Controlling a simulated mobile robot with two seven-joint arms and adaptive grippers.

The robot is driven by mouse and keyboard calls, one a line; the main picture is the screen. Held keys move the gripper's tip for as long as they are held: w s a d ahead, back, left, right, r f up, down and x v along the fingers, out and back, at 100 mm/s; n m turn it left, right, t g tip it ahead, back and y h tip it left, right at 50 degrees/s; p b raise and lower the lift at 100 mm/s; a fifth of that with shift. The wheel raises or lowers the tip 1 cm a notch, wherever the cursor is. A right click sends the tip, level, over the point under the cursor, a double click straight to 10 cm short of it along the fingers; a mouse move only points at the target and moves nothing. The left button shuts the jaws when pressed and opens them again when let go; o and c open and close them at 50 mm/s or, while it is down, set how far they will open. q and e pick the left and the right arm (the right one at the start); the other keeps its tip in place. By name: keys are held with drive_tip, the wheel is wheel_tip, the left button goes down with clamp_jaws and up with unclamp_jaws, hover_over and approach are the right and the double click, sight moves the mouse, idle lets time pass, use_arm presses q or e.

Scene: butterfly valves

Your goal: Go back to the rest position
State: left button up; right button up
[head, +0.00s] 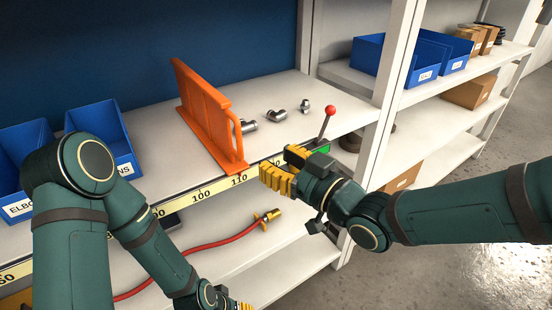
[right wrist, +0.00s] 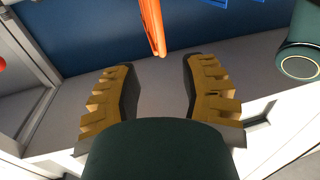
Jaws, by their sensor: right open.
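My right gripper (head: 284,169) is in front of the shelf edge, near the foot of the orange divider (head: 207,115). It is open with nothing between its yellow fingers, as the right wrist view shows too (right wrist: 158,85). The divider's lower end also shows in the right wrist view (right wrist: 152,25), beyond the fingers. My left arm reaches down to the bottom of the head view. Only a bit of the left gripper (head: 241,305) shows at the lower edge, so its fingers cannot be judged.
Metal fittings (head: 277,115) lie on the upper shelf right of the divider. A red-knobbed lever (head: 328,121) stands close behind my right gripper. Blue bins (head: 105,131) stand at the left. A red hose (head: 190,247) with a brass end (head: 268,217) lies on the lower shelf. The right-hand floor is open.

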drive_tip(key=d+f+m+g+h, duration=0.2)
drive_tip(key=d+f+m+h, duration=0.15)
drive_tip(key=f, duration=0.95)
drive_tip(key=d+f+m+g+h, duration=0.2)
drive_tip(key=f+m+g+h, duration=0.15)
drive_tip(key=f, duration=0.85)
drive_tip(key=s+d+f+m+g+h, duration=0.1)
drive_tip(key=s+d+f+m+g, duration=0.1)
drive_tip(key=s+f, duration=0.4)
drive_tip(key=s+d+f+m+g+h, duration=0.1)
drive_tip(key=s+f+g, duration=0.2)
drive_tip(key=f, duration=0.8)
drive_tip(key=s, duration=0.2)
drive_tip(key=shift+s+d+m+g, duration=0.35)
drive_tip(key=shift+s+m, duration=0.05)
drive_tip(key=shift+c, duration=0.3)
